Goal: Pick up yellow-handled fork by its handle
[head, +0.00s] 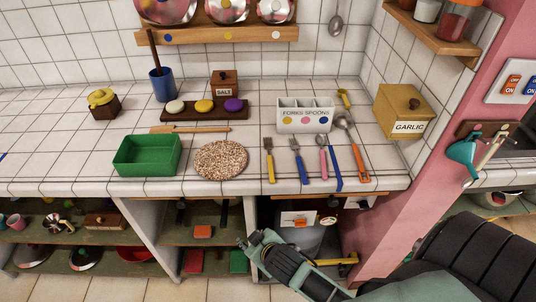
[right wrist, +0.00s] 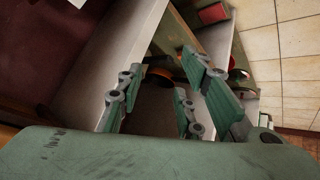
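The yellow-handled fork (head: 270,166) lies on the white tiled counter (head: 230,187) near its front edge, tines toward the wall and handle toward me. A blue-handled fork (head: 299,160) lies just to its right. My right gripper (head: 248,246) is in front of the counter and below its edge in the head view, apart from the fork. The right wrist view shows the right gripper's fingers (right wrist: 163,95) spread with nothing between them, facing the lower shelves; the fork is not in that view. My left gripper is not in view.
Right of the forks lie a pink-handled spoon (head: 323,158) and an orange-handled utensil (head: 354,145). A round cork-like mat (head: 221,160) and green tray (head: 147,155) lie left. A white forks-and-spoons holder (head: 304,115) stands behind. A pink wall post (head: 410,190) stands right.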

